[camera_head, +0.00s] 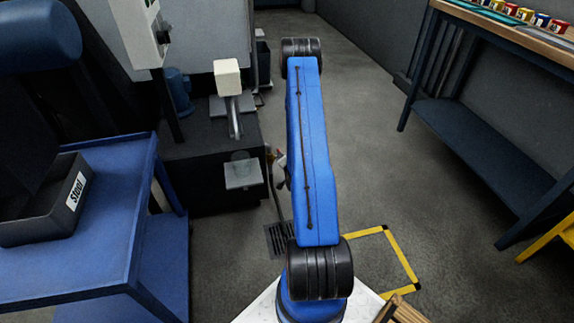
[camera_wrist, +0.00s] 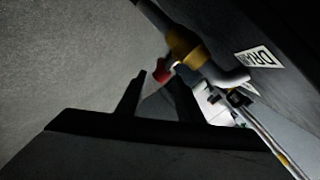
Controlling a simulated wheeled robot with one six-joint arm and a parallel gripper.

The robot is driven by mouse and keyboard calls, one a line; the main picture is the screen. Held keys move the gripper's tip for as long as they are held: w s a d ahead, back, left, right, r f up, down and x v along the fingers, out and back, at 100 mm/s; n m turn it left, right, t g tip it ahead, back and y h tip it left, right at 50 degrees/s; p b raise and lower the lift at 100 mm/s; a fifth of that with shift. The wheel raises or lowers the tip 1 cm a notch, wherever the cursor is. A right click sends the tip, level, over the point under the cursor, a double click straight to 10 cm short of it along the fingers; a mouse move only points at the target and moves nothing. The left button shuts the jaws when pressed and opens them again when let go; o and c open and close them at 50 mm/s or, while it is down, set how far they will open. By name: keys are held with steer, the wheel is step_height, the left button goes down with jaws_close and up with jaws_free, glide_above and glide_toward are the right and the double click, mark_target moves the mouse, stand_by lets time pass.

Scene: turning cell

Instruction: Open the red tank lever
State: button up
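The red lever (camera_wrist: 161,73) shows as a small red end in the wrist view, beside a brass valve body (camera_wrist: 186,46) on a grey pipe. Much of the lever is dark or hidden. My gripper (camera_wrist: 158,77) has its two dark fingers spread apart. The red end appears in the gap near the fingertips; I cannot tell whether either finger touches it. In the head view my blue arm covers most of the gripper, which is low beside the dark machine base, and the lever is not clear.
A white label (camera_wrist: 260,58) is beside the valve. The machine base (camera_head: 208,160) stands left of my arm, with a floor drain (camera_head: 279,240) near its corner. A blue table (camera_head: 105,240) with a bin (camera_head: 45,215) is at left. Open floor lies toward the workbench (camera_head: 480,150) at right.

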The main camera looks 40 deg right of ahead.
steer(key=v, duration=0.6)
steer(key=shift+s, duration=0.25)
steer(key=shift+r, duration=0.1)
